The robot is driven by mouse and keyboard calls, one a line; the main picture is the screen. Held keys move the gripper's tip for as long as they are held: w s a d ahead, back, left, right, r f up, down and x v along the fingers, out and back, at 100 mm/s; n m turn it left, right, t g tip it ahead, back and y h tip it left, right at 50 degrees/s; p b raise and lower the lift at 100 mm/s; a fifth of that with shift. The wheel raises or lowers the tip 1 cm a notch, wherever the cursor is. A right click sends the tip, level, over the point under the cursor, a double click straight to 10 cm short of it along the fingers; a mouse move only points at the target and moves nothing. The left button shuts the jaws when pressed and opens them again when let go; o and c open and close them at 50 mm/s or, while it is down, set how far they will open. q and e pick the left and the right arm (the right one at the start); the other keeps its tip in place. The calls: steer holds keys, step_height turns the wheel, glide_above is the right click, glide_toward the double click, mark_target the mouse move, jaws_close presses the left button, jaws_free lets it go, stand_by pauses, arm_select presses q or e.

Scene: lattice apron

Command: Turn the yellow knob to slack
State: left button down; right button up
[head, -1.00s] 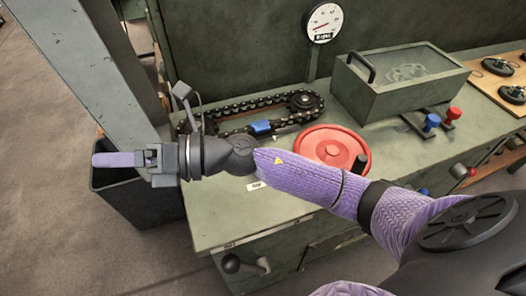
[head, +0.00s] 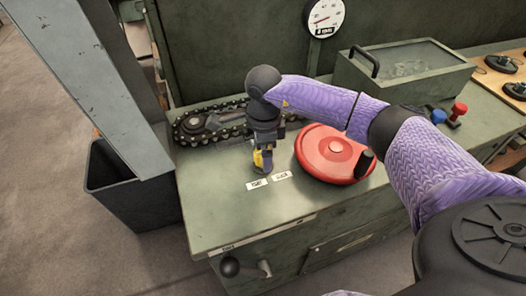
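The yellow knob (head: 266,161) stands on the green bench top, low at my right gripper's fingers. My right gripper (head: 261,161) points down at it from above, with a finger against or right beside the knob. Much of the knob is hidden, so I cannot tell whether the fingers are closed on it or which way it points. Two small white labels lie in front of it, a left one (head: 256,184) and a right one (head: 282,176); the right one seems to read "slack". My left gripper is not in view.
A red wheel (head: 325,150) with a black handle sits close to the right of my gripper. A chain (head: 190,137) lies behind and left. A gauge (head: 325,17) stands at the back. A green box (head: 410,62) and red and blue knobs are farther right.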

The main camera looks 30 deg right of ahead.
steer(key=shift+c, duration=0.4)
steer(key=c, duration=1.2)
